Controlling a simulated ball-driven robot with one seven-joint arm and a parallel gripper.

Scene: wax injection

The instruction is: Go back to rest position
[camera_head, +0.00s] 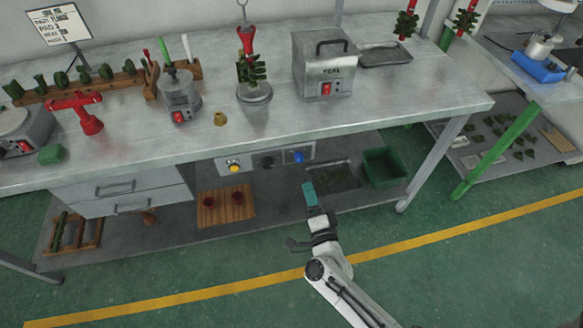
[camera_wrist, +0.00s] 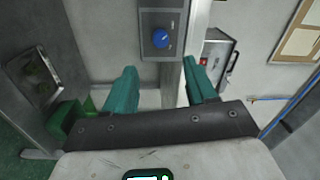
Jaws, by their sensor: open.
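My gripper (camera_head: 309,190) is in front of the metal workbench (camera_head: 300,120), below the level of its top, near the lower shelf. In the wrist view my gripper (camera_wrist: 161,92) shows two teal fingers spread apart with nothing between them. A control panel with a blue knob (camera_wrist: 162,38) shows beyond the fingers. The same blue knob (camera_head: 298,157) is under the bench top in the head view, a little above the fingertips. No contact with the bench is visible.
A green bin (camera_head: 385,168) and a metal tray (camera_head: 335,177) stand on the lower shelf close to my gripper. A steel box (camera_head: 322,66), red-handled tools and a small pot stand on the bench top. The green floor with a yellow line (camera_head: 440,235) is clear in front.

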